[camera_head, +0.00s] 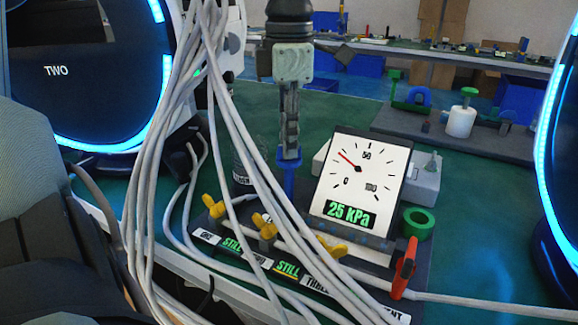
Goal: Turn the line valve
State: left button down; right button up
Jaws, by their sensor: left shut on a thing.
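My left gripper (289,152) reaches down in the middle of the head view, behind the gauge board's left edge. Its fingers are shut on a blue upright part (289,178), which I take as a handle; its lower end is partly hidden by cables. Three yellow valve handles, left (213,207), middle (264,225) and right (332,248), sit along a pale pipe on a dark board. An orange-red handle (404,268) stands upright at the pipe's right end. Which handle is the line valve, I cannot tell. The gauge (365,180) reads 25 kPa. My right gripper is out of view.
A bundle of pale cables (176,130) hangs across the left and middle, in front of the board. A large display marked TWO (80,75) stands at left. A white cylinder (460,121) stands farther back.

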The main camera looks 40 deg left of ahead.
pick_arm(q)
jog(key=shift+m, duration=0.9)
jog(key=shift+r+m+p, duration=0.1)
jog(key=shift+m+p, duration=0.3)
jog(key=shift+m, duration=0.5)
jog(key=m, duration=0.3)
jog(key=c, duration=1.7)
grip_release()
